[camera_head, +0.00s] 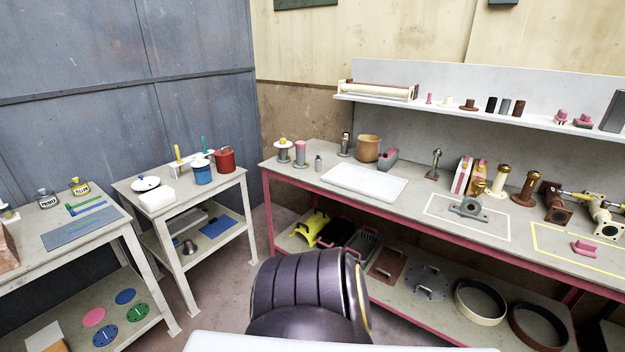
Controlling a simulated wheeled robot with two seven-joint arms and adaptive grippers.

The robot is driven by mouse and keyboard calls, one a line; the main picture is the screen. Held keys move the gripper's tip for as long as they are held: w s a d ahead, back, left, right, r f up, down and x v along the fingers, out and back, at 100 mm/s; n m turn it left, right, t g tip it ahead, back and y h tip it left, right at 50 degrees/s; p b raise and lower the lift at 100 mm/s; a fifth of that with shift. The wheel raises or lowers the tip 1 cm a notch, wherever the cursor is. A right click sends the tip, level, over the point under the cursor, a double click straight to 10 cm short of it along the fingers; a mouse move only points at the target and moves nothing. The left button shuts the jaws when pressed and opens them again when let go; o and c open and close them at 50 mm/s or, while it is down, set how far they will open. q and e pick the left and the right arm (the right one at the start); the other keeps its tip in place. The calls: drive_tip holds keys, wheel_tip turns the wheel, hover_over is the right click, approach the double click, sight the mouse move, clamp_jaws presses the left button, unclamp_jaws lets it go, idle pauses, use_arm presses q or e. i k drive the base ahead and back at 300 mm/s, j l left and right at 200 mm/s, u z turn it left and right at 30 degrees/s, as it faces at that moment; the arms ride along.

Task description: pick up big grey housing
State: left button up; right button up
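A grey housing (469,209) with a wide flanged base sits on the long workbench (400,211), inside a white outlined rectangle. It stands apart from the things behind it, and no gripper touches it. Neither of my grippers is in view. A dark rounded part of my own body fills the bottom middle and hides part of the bench's lower shelf.
Brass and brown flanged pipes (525,190) stand behind and right of the housing. A pink part (584,247) lies in a yellow outline at the right. A white board (364,183) lies left. Two smaller tables stand at the left, with floor between them and the bench.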

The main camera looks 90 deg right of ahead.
sight(471, 206)
drive_tip(key=z, duration=4.05)
drive_tip(key=i, duration=1.85)
